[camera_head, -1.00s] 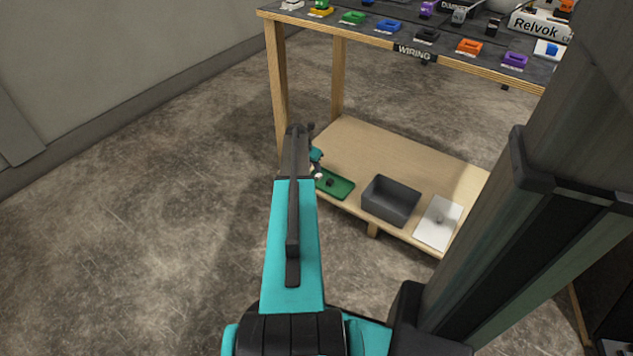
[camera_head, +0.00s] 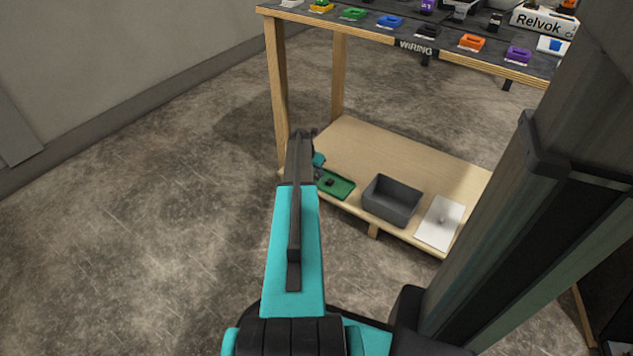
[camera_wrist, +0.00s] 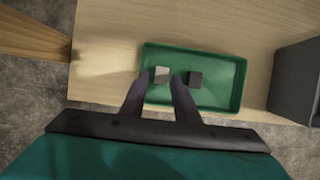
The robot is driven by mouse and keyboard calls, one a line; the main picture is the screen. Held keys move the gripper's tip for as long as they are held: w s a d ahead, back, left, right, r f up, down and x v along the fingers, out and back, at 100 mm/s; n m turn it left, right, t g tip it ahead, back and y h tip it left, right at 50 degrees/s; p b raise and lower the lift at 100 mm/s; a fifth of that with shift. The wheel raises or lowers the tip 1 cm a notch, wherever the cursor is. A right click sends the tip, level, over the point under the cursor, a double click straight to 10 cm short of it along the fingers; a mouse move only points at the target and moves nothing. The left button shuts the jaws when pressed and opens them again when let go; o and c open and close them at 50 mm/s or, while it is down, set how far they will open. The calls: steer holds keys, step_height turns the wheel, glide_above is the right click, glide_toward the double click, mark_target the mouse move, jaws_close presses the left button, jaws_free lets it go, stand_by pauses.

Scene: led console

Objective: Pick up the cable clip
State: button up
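Two small items lie in the green tray (camera_wrist: 220,98) on the lower shelf. A pale grey piece (camera_wrist: 161,75) is on the left and a dark block (camera_wrist: 195,78) is right of it; I cannot tell for sure which is the cable clip. My gripper (camera_wrist: 158,80) is open over the tray, its fingertips either side of the pale piece in the picture. I cannot tell how high above it they are. In the head view my arm hides part of the tray (camera_head: 343,192) and the pale piece; the dark block (camera_head: 330,182) shows.
A dark grey bin (camera_head: 392,200) stands right of the tray, then a white plate (camera_head: 439,222) with a small knob. The shelf (camera_head: 400,150) is bare behind them. A wooden table leg (camera_head: 277,90) is near my arm. The upper tabletop holds several coloured parts.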

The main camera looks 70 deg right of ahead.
steer(key=shift+b+x, duration=0.4)
steer(key=shift+x, duration=0.85)
jaws_close()
